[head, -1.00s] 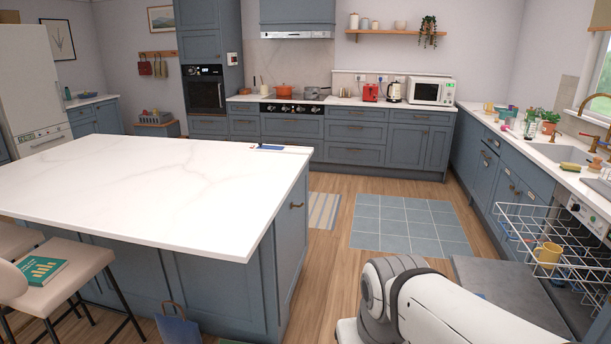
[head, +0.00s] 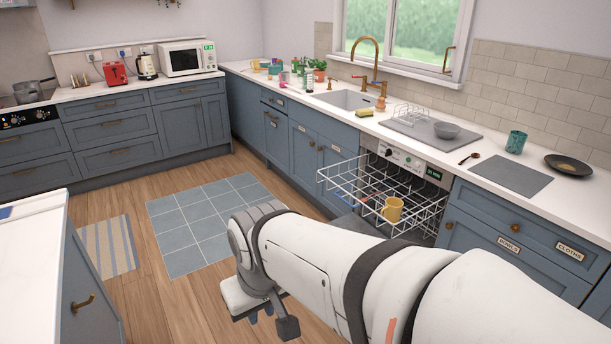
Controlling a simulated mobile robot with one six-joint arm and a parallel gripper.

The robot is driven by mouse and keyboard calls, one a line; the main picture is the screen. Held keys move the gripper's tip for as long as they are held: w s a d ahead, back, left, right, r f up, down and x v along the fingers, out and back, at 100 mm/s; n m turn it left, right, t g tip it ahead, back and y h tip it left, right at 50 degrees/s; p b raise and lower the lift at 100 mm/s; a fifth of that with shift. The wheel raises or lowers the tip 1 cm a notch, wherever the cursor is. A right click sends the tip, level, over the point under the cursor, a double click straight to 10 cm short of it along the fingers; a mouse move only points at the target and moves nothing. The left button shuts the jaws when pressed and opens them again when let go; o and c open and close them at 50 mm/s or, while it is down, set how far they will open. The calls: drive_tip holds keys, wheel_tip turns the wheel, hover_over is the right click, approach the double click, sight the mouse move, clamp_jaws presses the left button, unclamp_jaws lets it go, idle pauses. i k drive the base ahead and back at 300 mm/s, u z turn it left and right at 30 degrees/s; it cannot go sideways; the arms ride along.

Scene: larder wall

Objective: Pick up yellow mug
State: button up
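The yellow mug (head: 394,209) sits in the white wire rack (head: 345,181) pulled out of the dishwasher (head: 411,162), right of centre in the head view. It looks upright, and wires of the rack cross in front of it. My white arm reaches in from the lower right, in front of the rack. Its end, with what looks like my gripper (head: 268,318), hangs low over the wooden floor, left of the rack and well apart from the mug. The arm partly hides this end, and I cannot make out whether the fingers are open.
The counter above holds a sink (head: 345,99), a grey bowl (head: 447,130), a teal cup (head: 516,142) and a black plate (head: 568,165). The island (head: 30,245) stands at the left. Open floor with a blue-grey tiled mat (head: 205,220) lies between.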

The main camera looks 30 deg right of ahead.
sight(392, 208)
drive_tip(key=z, duration=0.75)
drive_tip(key=i, duration=1.15)
drive_tip(key=z, duration=1.15)
drive_tip(key=i, duration=0.65)
drive_tip(key=z, duration=0.2)
drive_tip(key=k, duration=0.85)
drive_tip(key=z, duration=0.2)
drive_tip(key=i, duration=0.85)
drive_tip(key=u, duration=0.1)
